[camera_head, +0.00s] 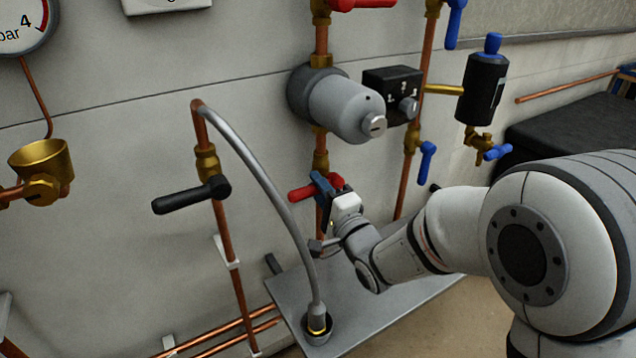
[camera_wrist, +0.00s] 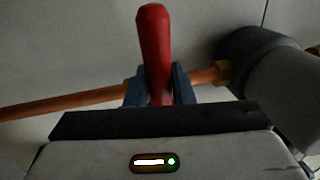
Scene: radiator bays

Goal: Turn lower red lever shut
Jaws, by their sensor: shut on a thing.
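The lower red lever (camera_head: 302,193) sits on the vertical copper pipe below the grey pump, and lies roughly crosswise to that pipe in the head view. My gripper (camera_head: 325,186) is at the lever, its blue fingers around it. In the wrist view, the red lever (camera_wrist: 155,50) stands up between the two fingers of my gripper (camera_wrist: 160,85), which are shut on it. The lever's valve body is mostly hidden behind my gripper. An upper red lever (camera_head: 362,4) shows at the top edge of the head view.
A grey hose (camera_head: 262,172) arches just left of my gripper down to a metal shelf (camera_head: 372,318). A black lever (camera_head: 190,196) is further left. The grey pump (camera_head: 340,103) and a black control box (camera_head: 393,92) are above. Blue levers (camera_head: 427,162) stand to the right.

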